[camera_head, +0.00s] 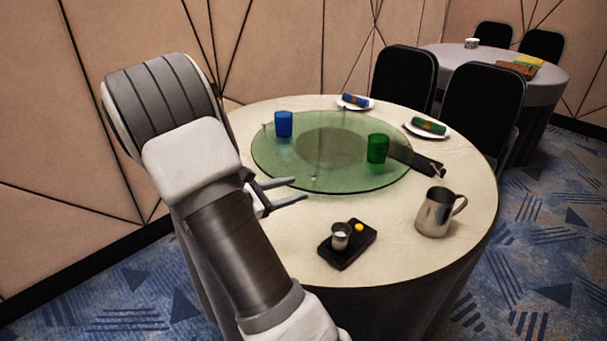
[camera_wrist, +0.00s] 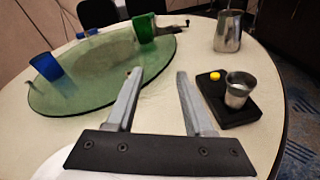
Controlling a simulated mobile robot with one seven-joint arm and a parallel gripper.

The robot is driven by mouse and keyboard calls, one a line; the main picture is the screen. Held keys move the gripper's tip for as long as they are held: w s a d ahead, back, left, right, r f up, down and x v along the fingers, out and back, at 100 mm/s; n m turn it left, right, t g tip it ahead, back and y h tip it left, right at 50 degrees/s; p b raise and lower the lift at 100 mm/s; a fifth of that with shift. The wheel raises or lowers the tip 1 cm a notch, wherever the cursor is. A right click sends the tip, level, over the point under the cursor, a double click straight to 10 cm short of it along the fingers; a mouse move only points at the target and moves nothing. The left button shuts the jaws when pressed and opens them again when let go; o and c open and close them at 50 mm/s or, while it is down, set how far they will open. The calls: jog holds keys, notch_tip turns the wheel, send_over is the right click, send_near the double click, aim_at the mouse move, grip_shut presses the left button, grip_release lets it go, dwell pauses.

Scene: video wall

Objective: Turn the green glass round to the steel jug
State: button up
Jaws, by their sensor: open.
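A green glass (camera_head: 377,148) stands upright near the right edge of a round glass turntable (camera_head: 275,165) on the table. It also shows in the wrist view (camera_wrist: 144,28) at the turntable's far edge. A steel jug (camera_head: 436,212) with a handle stands on the cloth to the right, off the turntable and apart from the green glass; the wrist view shows the jug (camera_wrist: 229,30) at the upper right. My gripper (camera_head: 300,189) is open and empty at the turntable's front left edge. In the wrist view my gripper (camera_wrist: 155,75) points toward the gap between glass and jug.
A blue glass (camera_head: 283,123) stands on the turntable's left side. A dark bar (camera_head: 415,160) sits at its right edge. A black tray (camera_head: 346,246) holds a small metal cup (camera_head: 340,236) and a yellow item. Plates with rolled napkins (camera_head: 428,126) lie behind. Chairs stand beyond the table.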

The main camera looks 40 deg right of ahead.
aim_at(319, 181)
jog(key=w+f+n+t, duration=0.1)
jog(key=f+n, duration=0.1)
jog(key=w+f+n+t+h+b, duration=0.1)
jog(key=w+f, duration=0.1)
jog(key=f, duration=0.1)
jog(key=w+d+f+n+t+h+b, duration=0.1)
jog(key=w+f+n, duration=0.1)
jog(key=shift+w+f+n+t, duration=0.25)
jog(key=shift+f+n+t, duration=0.05)
jog(key=shift+f+t, duration=0.1)
jog(key=shift+w+d, duration=0.1)
jog(key=shift+d, duration=0.2)
jog(key=w+d+b, duration=0.1)
jog(key=d, duration=0.4)
jog(key=w+d+b, duration=0.1)
jog(key=d, duration=0.5)
jog(key=w+d+b, duration=0.1)
jog(key=d, duration=0.4)
jog(key=shift+d, duration=0.25)
grip_shut()
